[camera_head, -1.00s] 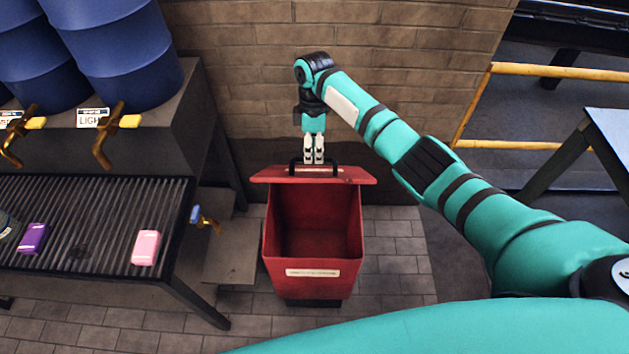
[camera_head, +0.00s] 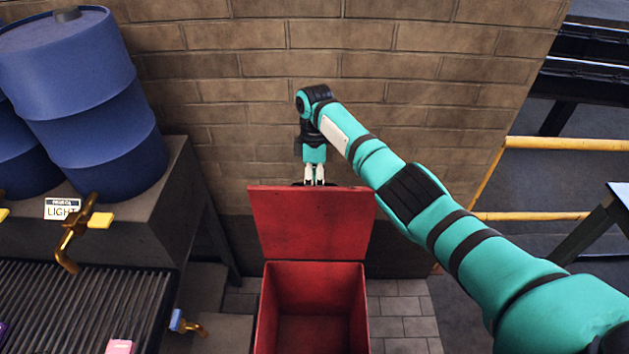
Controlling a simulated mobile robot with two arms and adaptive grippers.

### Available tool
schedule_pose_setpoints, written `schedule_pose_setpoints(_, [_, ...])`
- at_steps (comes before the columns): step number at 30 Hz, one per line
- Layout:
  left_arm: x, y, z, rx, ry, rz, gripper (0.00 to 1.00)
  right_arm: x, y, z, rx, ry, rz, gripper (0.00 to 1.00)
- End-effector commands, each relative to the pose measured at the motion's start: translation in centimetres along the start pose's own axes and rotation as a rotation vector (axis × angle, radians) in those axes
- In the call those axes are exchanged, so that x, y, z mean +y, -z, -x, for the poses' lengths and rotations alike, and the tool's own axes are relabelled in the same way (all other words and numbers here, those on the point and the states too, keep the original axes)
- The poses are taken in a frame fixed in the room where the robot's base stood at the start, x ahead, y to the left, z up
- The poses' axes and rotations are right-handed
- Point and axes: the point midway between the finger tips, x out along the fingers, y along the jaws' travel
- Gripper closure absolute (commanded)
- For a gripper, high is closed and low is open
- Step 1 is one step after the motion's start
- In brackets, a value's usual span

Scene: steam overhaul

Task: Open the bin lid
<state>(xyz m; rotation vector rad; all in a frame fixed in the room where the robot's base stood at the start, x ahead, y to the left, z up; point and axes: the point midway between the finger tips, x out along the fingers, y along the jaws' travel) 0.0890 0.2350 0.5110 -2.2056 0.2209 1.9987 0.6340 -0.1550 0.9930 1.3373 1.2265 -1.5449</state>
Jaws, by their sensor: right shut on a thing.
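The red bin (camera_head: 314,310) stands on the paved floor in the lower middle, its inside visible and looking empty. Its red lid (camera_head: 312,225) is raised steeply at the back edge, its underside facing me. My right gripper (camera_head: 314,183) is at the top edge of the lid, shut on the dark lid handle (camera_head: 298,184), which is mostly hidden behind the lid. My left gripper is out of view.
A brick wall (camera_head: 400,90) stands close behind the lid. To the left are blue barrels (camera_head: 95,100) on a stand with brass taps (camera_head: 78,232), and a slatted rack (camera_head: 85,300). A yellow rail (camera_head: 560,143) is at the right.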

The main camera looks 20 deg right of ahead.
Motion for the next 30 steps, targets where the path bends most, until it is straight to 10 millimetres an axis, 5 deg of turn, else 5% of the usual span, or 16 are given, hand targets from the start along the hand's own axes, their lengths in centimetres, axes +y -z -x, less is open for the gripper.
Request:
schedule_pose_setpoints(1, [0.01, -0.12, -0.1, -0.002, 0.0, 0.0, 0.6, -0.19, -0.11, -1.1, -0.007, 0.01, 0.001, 1.0])
schedule_pose_setpoints(14, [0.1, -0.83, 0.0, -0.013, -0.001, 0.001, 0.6, -0.17, -0.1, -1.01, -0.005, 0.009, 0.002, 1.0])
schedule_pose_setpoints(15, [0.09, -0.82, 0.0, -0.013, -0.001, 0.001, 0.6, -0.17, -0.1, -1.0, -0.005, 0.009, 0.002, 0.79])
schedule_pose_setpoints(18, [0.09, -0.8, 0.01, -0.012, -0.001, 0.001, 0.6, -0.18, -0.1, -0.98, -0.004, 0.009, 0.002, 0.66])
schedule_pose_setpoints(30, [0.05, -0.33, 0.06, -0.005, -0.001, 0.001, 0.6, -0.18, -0.08, -0.82, -0.003, 0.009, 0.0, 0.64])
